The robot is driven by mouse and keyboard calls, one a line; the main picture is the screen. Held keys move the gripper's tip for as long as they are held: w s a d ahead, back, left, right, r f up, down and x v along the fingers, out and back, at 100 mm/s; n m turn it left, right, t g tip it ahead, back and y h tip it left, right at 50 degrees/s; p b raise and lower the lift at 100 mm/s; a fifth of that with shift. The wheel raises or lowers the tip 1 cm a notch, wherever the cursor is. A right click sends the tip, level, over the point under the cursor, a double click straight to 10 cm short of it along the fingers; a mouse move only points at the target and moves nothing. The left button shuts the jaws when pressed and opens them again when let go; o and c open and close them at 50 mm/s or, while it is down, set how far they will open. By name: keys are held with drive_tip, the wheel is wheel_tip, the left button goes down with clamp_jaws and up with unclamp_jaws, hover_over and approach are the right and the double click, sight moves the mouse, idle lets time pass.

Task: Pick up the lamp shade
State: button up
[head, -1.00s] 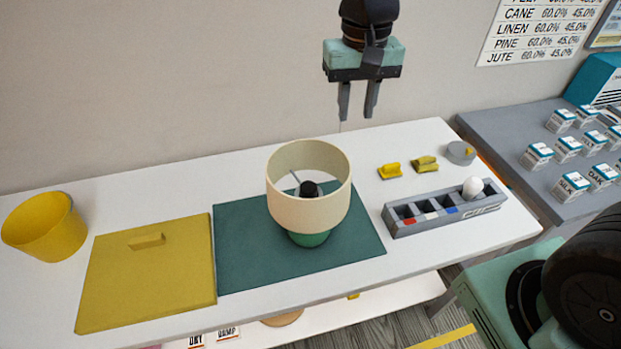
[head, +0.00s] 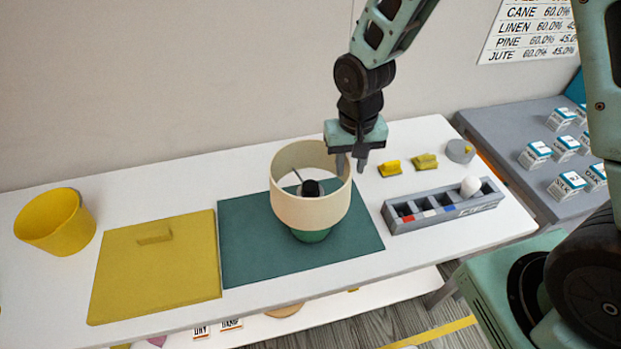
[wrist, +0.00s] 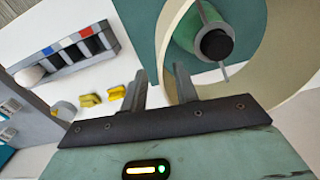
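The cream lamp shade (head: 305,209) sits upright on a green lamp base (head: 312,236) on the dark green mat (head: 245,255). A black knob shows inside the shade's open top. My gripper (head: 350,166) points down at the shade's back right rim, with its fingers apart. In the wrist view, my gripper (wrist: 162,85) is open, and the shade's wall (wrist: 262,90) is close to one finger. Nothing is held.
A yellow bin (head: 56,222) and yellow board (head: 155,270) are at left. A grey compartment tray (head: 415,225) with a white bulb (head: 470,186), two yellow pieces (head: 388,168) and a grey round item (head: 460,151) are at right. A grey table (head: 510,135) holds small boxes.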

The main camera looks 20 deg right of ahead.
sight(350, 175)
drive_tip(key=shift+f+p, duration=0.4)
drive_tip(key=shift+f, duration=1.4)
drive_tip(key=shift+c, duration=0.3)
clamp_jaws()
drive_tip(key=shift+r, duration=0.1)
drive_tip(key=shift+r+b, duration=1)
drive_tip(key=shift+r, duration=3.95)
